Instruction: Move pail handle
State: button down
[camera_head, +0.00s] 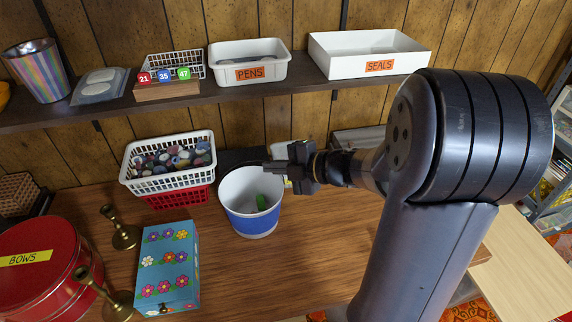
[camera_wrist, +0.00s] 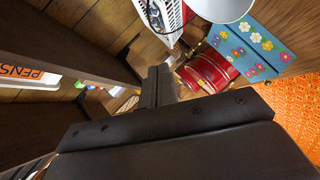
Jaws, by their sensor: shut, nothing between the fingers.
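The pail (camera_head: 248,222) is white with a blue band and stands upright on the wooden table, a green object (camera_head: 262,202) inside it. I cannot make out its handle clearly. My gripper (camera_head: 268,165) is shut and empty, reaching in from the right above the pail's back rim in the head view; I cannot tell whether it touches the pail. In the wrist view its fingers (camera_wrist: 159,84) lie together, and part of the white pail (camera_wrist: 222,8) shows at the top edge.
A flowered blue box (camera_head: 167,265), brass candlesticks (camera_head: 122,236) and a red BOWS tin (camera_head: 45,280) stand left. A shelf (camera_head: 215,92) with PENS and SEALS bins runs above.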

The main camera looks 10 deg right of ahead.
aim_at(244, 163)
jog(key=shift+w+a+f+p, duration=0.1)
jog(key=shift+w+a+f, duration=0.5)
jog(key=shift+w, duration=0.4)
jog(key=shift+w+a+f+p, duration=0.15)
jog(key=shift+w+a+f, duration=0.45)
jog(key=shift+w, duration=0.4)
jog(key=shift+w+a+f+p, duration=0.1)
jog(key=shift+w+a+f, duration=0.45)
jog(key=shift+w, duration=0.45)
jog(key=shift+w+f+g+p, duration=0.15)
jog(key=shift+w+g+p, duration=0.15)
jog(key=shift+w+p, duration=0.6)
jog(key=shift+s, duration=0.25)
